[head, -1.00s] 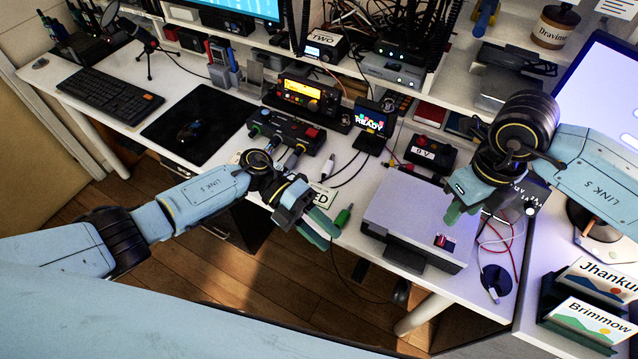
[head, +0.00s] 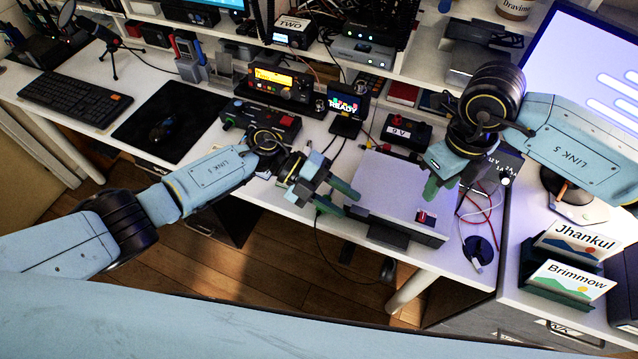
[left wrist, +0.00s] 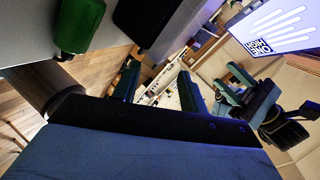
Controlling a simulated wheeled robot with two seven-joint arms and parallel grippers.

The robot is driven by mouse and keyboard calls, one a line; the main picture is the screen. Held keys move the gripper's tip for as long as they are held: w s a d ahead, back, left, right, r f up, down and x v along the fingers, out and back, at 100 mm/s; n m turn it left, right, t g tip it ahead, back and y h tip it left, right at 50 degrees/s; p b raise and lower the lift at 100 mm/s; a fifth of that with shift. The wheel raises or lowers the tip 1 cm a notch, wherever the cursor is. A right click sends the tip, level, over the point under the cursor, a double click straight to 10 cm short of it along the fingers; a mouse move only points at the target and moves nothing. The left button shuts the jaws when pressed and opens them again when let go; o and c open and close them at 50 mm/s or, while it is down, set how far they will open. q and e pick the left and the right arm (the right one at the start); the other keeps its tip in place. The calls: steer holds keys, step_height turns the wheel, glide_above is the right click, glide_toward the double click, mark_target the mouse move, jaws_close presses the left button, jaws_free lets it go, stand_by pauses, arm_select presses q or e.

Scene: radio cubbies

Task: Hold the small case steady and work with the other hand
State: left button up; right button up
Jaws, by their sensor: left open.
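The small case, probably the flat pale grey box (head: 392,190), lies at the desk's front edge, with a small red part (head: 427,216) on its front right. My left gripper (head: 341,198) is open, with its green fingers at the left side of the box. In the left wrist view its two fingers (left wrist: 157,88) stand apart with nothing seen between them. My right gripper (head: 432,187) points down over the top of the box; I cannot tell whether it touches it. It also shows in the left wrist view (left wrist: 232,85), where its grip is unclear. A rounded green piece (left wrist: 80,25) shows close by there.
A radio with a lit orange display (head: 280,84), a small READY screen (head: 343,104) and a red-buttoned box (head: 405,131) stand behind. Loose cables and a dark round disc (head: 478,248) lie right of the case. Name cards (head: 567,283) stand at far right.

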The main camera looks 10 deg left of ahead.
mark_target(355, 211)
arm_select(q)
steer(key=shift+x, duration=1.55)
jaws_close()
steer(key=shift+a, duration=0.1)
arm_select(e)
steer(key=shift+a+f, duration=0.1)
steer(key=shift+a, duration=0.1)
steer(key=c, duration=0.5)
steer(key=shift+a+f+m, duration=0.15)
steer(key=shift+a+m, duration=0.15)
steer(key=shift+m, duration=0.4)
steer(key=shift+c, duration=1.1)
steer(key=a+m, duration=0.1)
steer(key=a+f+m, duration=0.1)
steer(key=m, duration=0.1)
steer(key=shift+w+f, duration=0.15)
steer(key=shift+w, duration=0.05)
jaws_close()
arm_select(q)
steer(key=shift+f, duration=0.1)
arm_select(e)
steer(key=shift+f, duration=3.25)
steer(key=shift+f, duration=0.85)
steer(key=shift+r, duration=0.15)
